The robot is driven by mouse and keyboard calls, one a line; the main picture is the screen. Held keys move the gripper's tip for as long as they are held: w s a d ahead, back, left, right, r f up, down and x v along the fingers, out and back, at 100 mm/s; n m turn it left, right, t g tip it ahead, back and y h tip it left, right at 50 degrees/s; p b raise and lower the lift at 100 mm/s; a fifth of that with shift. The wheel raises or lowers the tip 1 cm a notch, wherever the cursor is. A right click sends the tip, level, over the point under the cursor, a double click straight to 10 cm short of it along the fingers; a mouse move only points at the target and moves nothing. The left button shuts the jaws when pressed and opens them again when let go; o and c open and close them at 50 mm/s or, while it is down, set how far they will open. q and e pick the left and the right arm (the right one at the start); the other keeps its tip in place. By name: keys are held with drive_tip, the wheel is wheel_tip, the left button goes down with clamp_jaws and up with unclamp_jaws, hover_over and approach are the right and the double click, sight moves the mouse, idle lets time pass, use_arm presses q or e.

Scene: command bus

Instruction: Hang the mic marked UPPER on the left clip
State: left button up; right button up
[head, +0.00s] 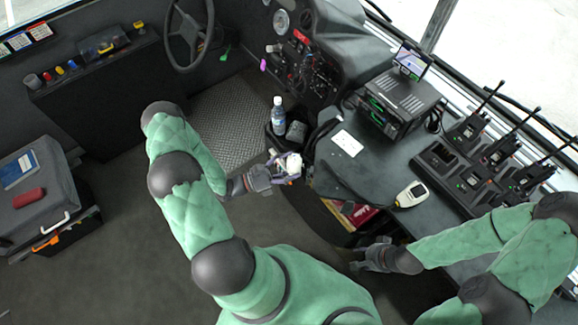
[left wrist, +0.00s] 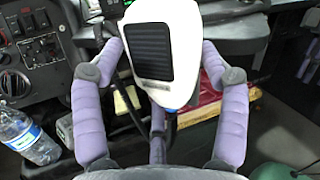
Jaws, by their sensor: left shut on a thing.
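My left gripper (head: 283,168) is shut on a white hand mic (left wrist: 160,50) with a dark ribbed grille. In the left wrist view the mic sits upright between the purple-padded fingers. In the head view this mic (head: 293,161) is held up in front of the desk's left end, near the bottle. No UPPER marking is readable on it. A second pale mic (head: 411,194) with a dark grille lies on the desk, to the right of the left gripper. My right gripper (head: 362,256) is low by the desk's front edge; its fingers are too unclear to judge. I cannot make out the clips.
A water bottle (head: 278,115) stands in a holder beside the desk; it also shows in the left wrist view (left wrist: 28,135). A white card (head: 346,143), a radio unit (head: 398,100) and several handheld radios in chargers (head: 460,172) occupy the desk. A red item lies on the shelf below.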

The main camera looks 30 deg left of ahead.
use_arm(q)
drive_tip(key=shift+w+d+f+b, duration=0.2)
drive_tip(key=shift+d+f+b, duration=0.2)
drive_tip(key=shift+f, duration=0.2)
drive_tip(key=shift+w+d+f+b, duration=0.15)
drive_tip(key=shift+d+f+b, duration=0.25)
drive_tip(key=shift+f, duration=0.15)
drive_tip(key=shift+f+b, duration=0.4)
drive_tip(key=shift+f, duration=0.25)
drive_tip(key=shift+r, duration=0.1)
drive_tip(key=shift+d, duration=0.1)
drive_tip(key=shift+f, duration=0.35)
drive_tip(key=shift+f, duration=0.35)
drive_tip(key=shift+f+b, duration=1.25)
drive_tip(key=shift+f, duration=0.2)
idle(1.0)
idle(0.3)
drive_tip(key=o, duration=0.9)
